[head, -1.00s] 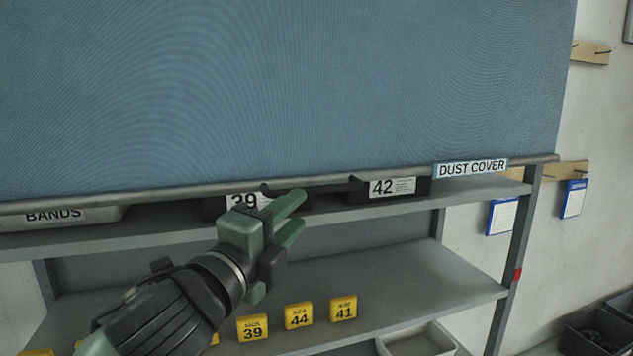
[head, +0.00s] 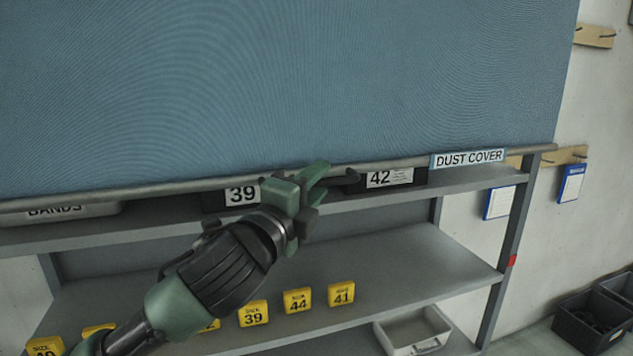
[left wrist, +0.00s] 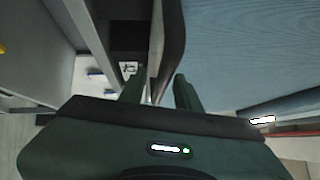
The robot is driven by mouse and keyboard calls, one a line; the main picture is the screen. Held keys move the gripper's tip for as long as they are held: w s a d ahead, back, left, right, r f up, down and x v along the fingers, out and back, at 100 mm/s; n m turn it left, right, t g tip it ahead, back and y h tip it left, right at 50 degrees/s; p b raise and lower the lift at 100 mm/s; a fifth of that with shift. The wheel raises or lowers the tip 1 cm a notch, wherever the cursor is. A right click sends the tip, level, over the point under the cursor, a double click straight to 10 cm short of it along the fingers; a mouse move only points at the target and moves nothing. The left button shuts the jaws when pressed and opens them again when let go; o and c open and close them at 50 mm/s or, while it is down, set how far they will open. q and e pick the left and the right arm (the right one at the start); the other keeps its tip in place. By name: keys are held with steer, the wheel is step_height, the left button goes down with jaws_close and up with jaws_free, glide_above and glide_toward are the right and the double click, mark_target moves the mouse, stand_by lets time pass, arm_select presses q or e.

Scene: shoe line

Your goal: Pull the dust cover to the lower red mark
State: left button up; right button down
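The blue dust cover (head: 290,80) hangs over the upper part of the rack, with a grey bar (head: 130,191) along its lower edge and a "DUST COVER" label (head: 468,159). A red mark (head: 512,261) is on the right rack post, below the bar. My right gripper is not in view.
Boxes labelled 39 (head: 242,195) and 42 (head: 385,179) and a bands bin (head: 60,211) stand on the shelf behind the bar. Yellow size tags (head: 298,301) and a pale tray (head: 415,331) are lower. Dark crates (head: 590,325) stand at right.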

arm_select(q)
jaws_close()
steer(key=shift+r, duration=0.1)
stand_by(1.1)
